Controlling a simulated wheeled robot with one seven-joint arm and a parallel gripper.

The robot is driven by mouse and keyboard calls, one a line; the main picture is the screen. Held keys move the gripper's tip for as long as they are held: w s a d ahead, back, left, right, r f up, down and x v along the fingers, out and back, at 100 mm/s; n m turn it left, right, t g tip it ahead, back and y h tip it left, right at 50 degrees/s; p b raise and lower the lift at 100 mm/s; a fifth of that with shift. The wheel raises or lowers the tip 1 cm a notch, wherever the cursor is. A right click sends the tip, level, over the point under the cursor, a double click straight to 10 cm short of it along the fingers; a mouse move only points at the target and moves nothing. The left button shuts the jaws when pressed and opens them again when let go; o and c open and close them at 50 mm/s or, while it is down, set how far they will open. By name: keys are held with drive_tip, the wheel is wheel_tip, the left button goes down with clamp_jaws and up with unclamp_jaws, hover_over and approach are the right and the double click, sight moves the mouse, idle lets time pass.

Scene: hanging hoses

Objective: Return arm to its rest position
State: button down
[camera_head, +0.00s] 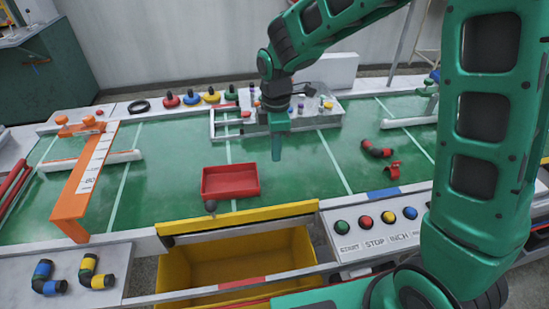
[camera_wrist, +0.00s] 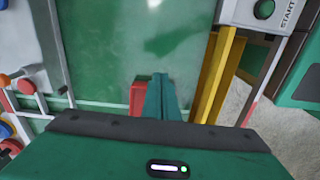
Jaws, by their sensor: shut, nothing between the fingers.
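My gripper (camera_head: 276,150) hangs from my green arm above the green table (camera_head: 310,165) in the head view. Its fingers point down and are closed together, with nothing between them. It is above and a little right of the red tray (camera_head: 230,181), apart from it. In the wrist view the closed fingers (camera_wrist: 161,92) show in the lower middle, with part of the red tray (camera_wrist: 137,97) beside them on the left. My upper arm covers the right side of the head view.
A yellow bin (camera_head: 240,262) is in front of the table. A button panel (camera_head: 375,225) is at the front right. An orange scale frame (camera_head: 85,180) stands left. A clear-sided fixture (camera_head: 325,104) is behind my gripper. Red-and-black hose pieces (camera_head: 377,149) lie right. Coloured knobs (camera_head: 210,97) line the back edge.

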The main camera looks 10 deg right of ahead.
drive_tip(key=shift+r, duration=0.2)
drive_tip(key=s+d+r+m, duration=0.4)
drive_tip(key=s+d+m, duration=0.15)
drive_tip(key=d, duration=0.55)
drive_tip(key=s+d+r+m, duration=0.45)
drive_tip(key=d+m, duration=0.25)
drive_tip(key=d, duration=0.3)
drive_tip(key=s+d+m, duration=0.4)
drive_tip(key=s+m, duration=0.1)
drive_tip(key=s, duration=0.3)
drive_tip(key=s+d+m, duration=0.4)
drive_tip(key=s+m, duration=0.2)
drive_tip(key=s, duration=0.3)
drive_tip(key=shift+s+d, duration=0.25)
drive_tip(key=shift+s, duration=0.05)
drive_tip(key=shift+w+m, duration=0.15)
drive_tip(key=shift+m, duration=0.1)
